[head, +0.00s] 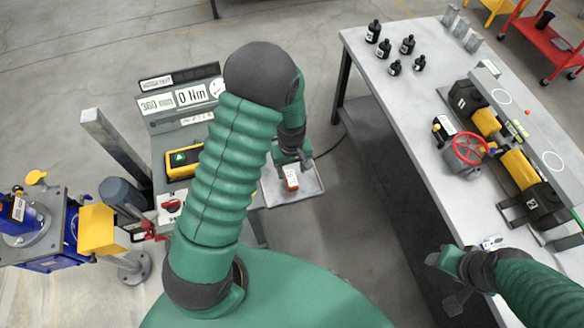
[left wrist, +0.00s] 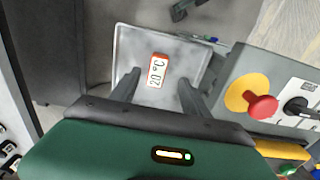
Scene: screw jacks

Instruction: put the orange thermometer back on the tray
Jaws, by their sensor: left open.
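The orange thermometer (head: 291,178) with a white label lies on the small grey tray (head: 312,187) beside the control stand in the head view. In the left wrist view the thermometer (left wrist: 158,70) lies flat on the tray (left wrist: 207,58), its label reading "20 °C". My left gripper (head: 305,160) is over the tray, next to the thermometer. In the left wrist view its two fingers (left wrist: 160,88) are apart, with the thermometer beyond the gap and nothing held. My right gripper (head: 448,285) is at the near edge of the workbench; its jaws are not clear.
The control stand (head: 188,100) with displays adjoins the tray; a red and yellow emergency button (left wrist: 262,106) is on it. The workbench (head: 405,95) at right carries black bottles (head: 373,32) and a red handwheel (head: 469,148). Open floor lies between tray and bench.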

